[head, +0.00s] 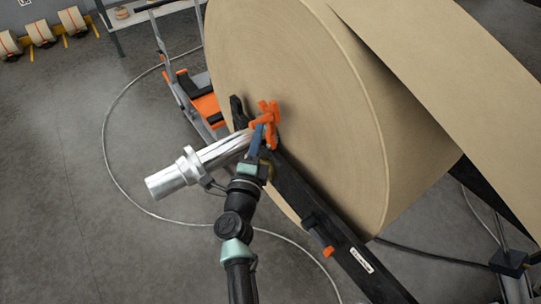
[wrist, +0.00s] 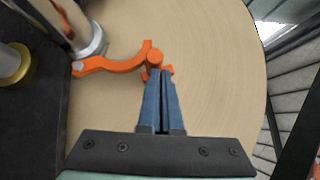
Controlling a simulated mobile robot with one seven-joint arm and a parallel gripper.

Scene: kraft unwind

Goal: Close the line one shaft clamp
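The orange shaft clamp (head: 267,115) is by the face of the big kraft roll (head: 290,90), where the silver shaft (head: 215,155) meets it. In the wrist view the curved orange clamp arm (wrist: 115,66) reaches from a pivot beside the shaft (wrist: 92,40) out to a knob-like end (wrist: 155,58), away from the shaft. My gripper (wrist: 164,74) has its blue fingers together with only a thin gap. Their tips are right at the knob end; I cannot tell whether they touch it. In the head view my gripper (head: 264,128) covers part of the clamp.
A black stand arm (head: 310,215) with another small orange part (head: 328,251) runs along the roll's lower front. An orange and grey frame (head: 200,105) stands behind left. A pale cable (head: 112,180) curves over the floor. The floor at left is mostly clear.

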